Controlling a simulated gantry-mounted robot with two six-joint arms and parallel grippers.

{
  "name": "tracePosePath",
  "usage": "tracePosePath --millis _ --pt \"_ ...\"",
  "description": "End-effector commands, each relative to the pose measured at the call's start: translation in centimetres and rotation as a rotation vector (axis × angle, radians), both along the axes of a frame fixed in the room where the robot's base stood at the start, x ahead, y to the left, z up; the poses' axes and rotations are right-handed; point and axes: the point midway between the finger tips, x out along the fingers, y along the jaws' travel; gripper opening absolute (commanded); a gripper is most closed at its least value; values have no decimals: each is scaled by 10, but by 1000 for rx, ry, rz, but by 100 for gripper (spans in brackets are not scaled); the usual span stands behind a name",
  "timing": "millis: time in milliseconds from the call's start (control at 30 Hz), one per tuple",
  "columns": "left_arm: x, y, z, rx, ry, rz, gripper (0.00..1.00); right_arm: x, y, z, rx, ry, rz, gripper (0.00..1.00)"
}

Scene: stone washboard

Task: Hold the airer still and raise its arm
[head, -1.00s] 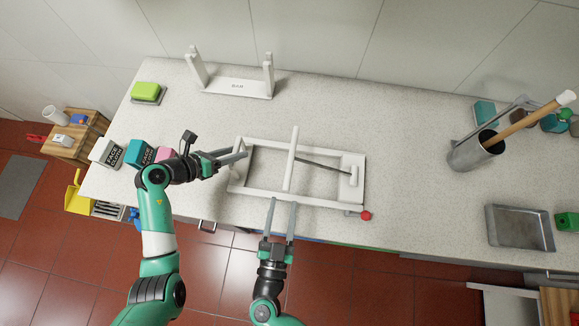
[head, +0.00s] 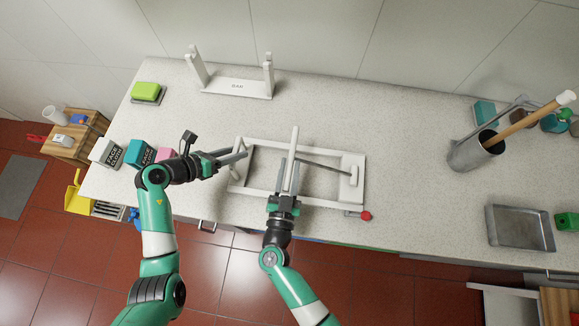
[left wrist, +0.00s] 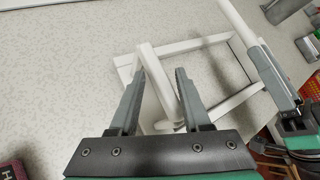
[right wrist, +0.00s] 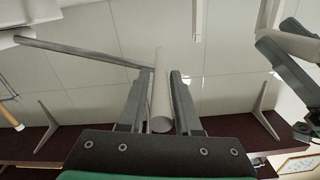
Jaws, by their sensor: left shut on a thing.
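The white airer (head: 330,204) lies on the speckled worktop as a rectangular frame. Its white arm (head: 294,140) crosses the middle of the frame, and a thin dark rod (head: 322,167) runs from it to the right end. My left gripper (head: 240,153) is shut on the frame's left end; a white bar shows between its fingers in the left wrist view (left wrist: 158,75). My right gripper (head: 290,168) has one finger on each side of the arm, also seen in the right wrist view (right wrist: 160,85). Whether those fingers press on it is unclear.
A white stand (head: 236,86) is behind the airer. Face-cloth boxes (head: 105,152) stand left of my left gripper. A metal pot (head: 472,152) and tray (head: 519,228) are far right; worktop between is clear.

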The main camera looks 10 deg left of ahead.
Motion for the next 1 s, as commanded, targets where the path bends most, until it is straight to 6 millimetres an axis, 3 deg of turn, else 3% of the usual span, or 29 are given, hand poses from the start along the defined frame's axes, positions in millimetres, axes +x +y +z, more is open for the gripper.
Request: tracePosePath --millis 33,167,1000 --pt "-4 1 -10 8 20 0 0 0 0 -1 0 0 0 22" --pt "-4 1 -10 8 20 0 0 0 0 -1 0 0 0 0" --pt "-4 2 -10 9 20 1 0 0 0 -1 -1 -1 -1 0"
